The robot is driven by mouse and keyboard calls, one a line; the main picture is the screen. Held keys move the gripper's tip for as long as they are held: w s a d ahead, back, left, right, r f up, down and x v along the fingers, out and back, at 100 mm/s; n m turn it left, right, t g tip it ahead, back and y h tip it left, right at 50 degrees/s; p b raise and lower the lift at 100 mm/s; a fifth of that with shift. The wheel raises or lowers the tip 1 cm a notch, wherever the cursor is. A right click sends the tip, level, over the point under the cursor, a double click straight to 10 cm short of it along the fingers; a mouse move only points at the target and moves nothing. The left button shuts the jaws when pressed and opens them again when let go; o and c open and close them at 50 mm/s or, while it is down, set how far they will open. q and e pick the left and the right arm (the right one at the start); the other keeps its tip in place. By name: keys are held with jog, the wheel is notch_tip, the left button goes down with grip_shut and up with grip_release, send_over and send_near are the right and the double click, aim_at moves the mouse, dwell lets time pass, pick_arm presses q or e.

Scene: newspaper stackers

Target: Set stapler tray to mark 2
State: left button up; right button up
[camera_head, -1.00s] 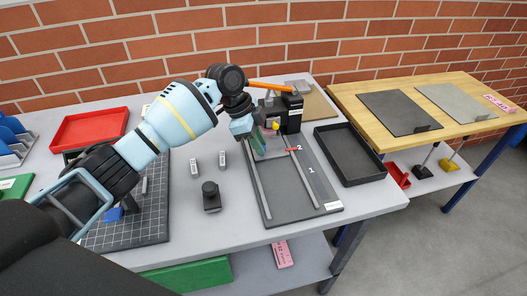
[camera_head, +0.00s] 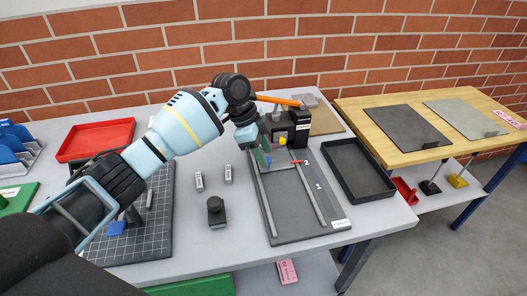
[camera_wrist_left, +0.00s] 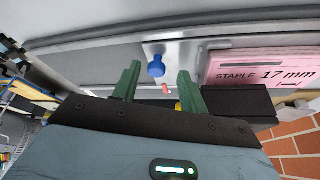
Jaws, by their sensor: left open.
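The stapler jig (camera_head: 290,230) is a dark grey base with two light rails and white marks 1 and 2. A red pointer (camera_head: 299,162) stands beside mark 2. A black stapler head (camera_head: 302,120) with an orange lever stands at its back. My left gripper (camera_head: 264,156) has green fingers over the back left of the rails and hides part of the tray there. In the left wrist view, a blue knob (camera_wrist_left: 156,67) on a light metal plate (camera_wrist_left: 180,52) shows between the open fingertips. I cannot tell how deep it sits between them. My right gripper is not in view.
A black tray (camera_head: 358,165) lies right of the jig. A black-knobbed block (camera_head: 216,212) and two small grey boxes (camera_head: 199,181) stand left of it. A pink staple box (camera_wrist_left: 262,66) is close right of the fingers. A yellow knob (camera_head: 283,141) is near the stapler.

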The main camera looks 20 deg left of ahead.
pick_arm(q)
jog(key=a, duration=0.3)
jog(key=s+a+b, duration=0.1)
jog(key=a, duration=0.3)
jog(key=s+a, duration=0.1)
jog(key=a, duration=0.3)
jog(key=shift+s+r, duration=0.2)
jog(key=shift+r, duration=0.05)
jog(key=shift+s+a+r, duration=0.1)
jog(key=shift+a, duration=0.45)
